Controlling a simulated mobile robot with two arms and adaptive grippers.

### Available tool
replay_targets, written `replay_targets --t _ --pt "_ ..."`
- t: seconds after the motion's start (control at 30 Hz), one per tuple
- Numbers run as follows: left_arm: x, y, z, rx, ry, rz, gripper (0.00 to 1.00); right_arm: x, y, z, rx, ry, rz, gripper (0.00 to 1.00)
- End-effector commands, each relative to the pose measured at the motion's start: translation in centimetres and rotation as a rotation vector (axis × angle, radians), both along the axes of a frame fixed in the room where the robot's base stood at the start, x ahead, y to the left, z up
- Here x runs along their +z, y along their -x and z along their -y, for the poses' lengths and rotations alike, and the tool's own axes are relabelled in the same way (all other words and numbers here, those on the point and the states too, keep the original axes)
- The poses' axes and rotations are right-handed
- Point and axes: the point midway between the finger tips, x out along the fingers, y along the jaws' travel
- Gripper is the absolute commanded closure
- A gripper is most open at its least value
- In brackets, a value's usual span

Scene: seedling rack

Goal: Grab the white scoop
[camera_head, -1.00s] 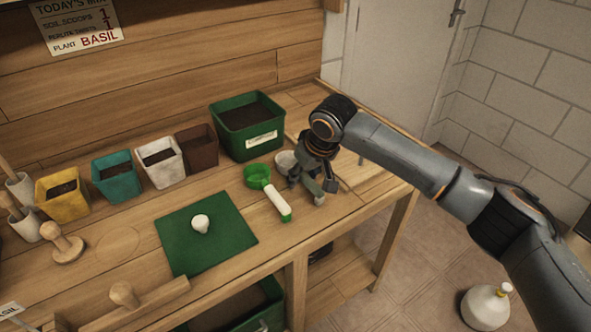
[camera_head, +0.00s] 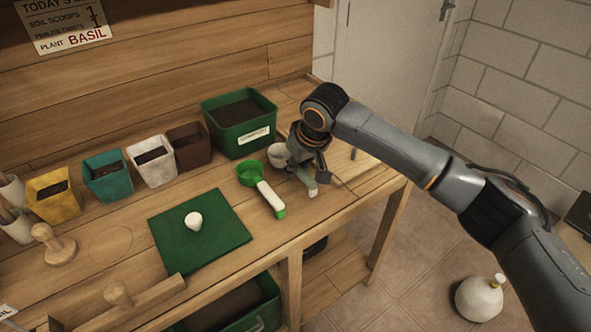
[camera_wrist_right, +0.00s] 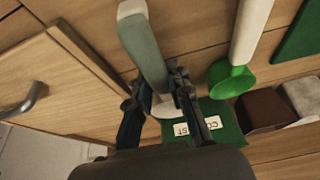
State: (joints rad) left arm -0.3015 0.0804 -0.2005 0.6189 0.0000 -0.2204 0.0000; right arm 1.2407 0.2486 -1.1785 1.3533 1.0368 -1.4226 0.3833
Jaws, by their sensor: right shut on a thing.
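The white scoop has a white bowl (camera_head: 278,155) and a grey-green handle with a pale tip. In the head view it is at the right part of the bench, its bowl partly behind my right gripper (camera_head: 306,177). In the right wrist view the handle (camera_wrist_right: 145,48) runs up from between the fingers of my right gripper (camera_wrist_right: 158,88), which are shut on it. The bowl is mostly hidden there. I cannot tell whether the scoop touches the bench. My left gripper is not in view.
A green scoop (camera_head: 250,174) with a white handle lies just left of my right gripper. A green compost bin (camera_head: 240,144) stands behind. Several pots line the back, including a brown pot (camera_head: 190,146). A green mat (camera_head: 175,233) holds a small white object (camera_head: 194,221).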

Motion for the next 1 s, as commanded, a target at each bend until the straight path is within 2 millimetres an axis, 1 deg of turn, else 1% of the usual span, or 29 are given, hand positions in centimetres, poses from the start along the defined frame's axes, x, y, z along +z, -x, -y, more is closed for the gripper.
replay_targets --t 0.1,0.13,0.17,0.37,0.4,0.6,0.7,0.8,1.0 --pt "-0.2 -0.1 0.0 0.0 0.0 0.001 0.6 1.9 -0.1 -0.2 0.001 -0.003 0.004 1.0" --pt "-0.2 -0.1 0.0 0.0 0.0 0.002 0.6 2.5 0.2 -0.1 0.003 -0.004 0.004 1.0" --pt "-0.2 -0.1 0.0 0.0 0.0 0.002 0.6 3.0 0.8 0.1 0.004 -0.003 0.004 1.0" --pt "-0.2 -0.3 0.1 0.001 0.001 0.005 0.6 7.8 4.7 1.1 0.005 -0.002 0.007 1.0" --pt "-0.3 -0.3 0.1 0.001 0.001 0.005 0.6 8.3 5.6 1.3 0.005 -0.002 0.005 1.0" --pt "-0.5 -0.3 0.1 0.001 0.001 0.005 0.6 10.2 10.0 2.4 0.003 -0.003 0.004 1.0" --pt "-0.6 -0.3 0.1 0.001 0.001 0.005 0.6 10.9 11.6 2.8 0.003 0.0 0.005 1.0" --pt "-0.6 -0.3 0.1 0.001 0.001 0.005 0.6 11.5 12.7 3.0 0.002 -0.002 0.002 1.0" --pt "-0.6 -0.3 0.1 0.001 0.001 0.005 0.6 11.9 13.6 3.3 0.0 -0.001 0.002 1.0"
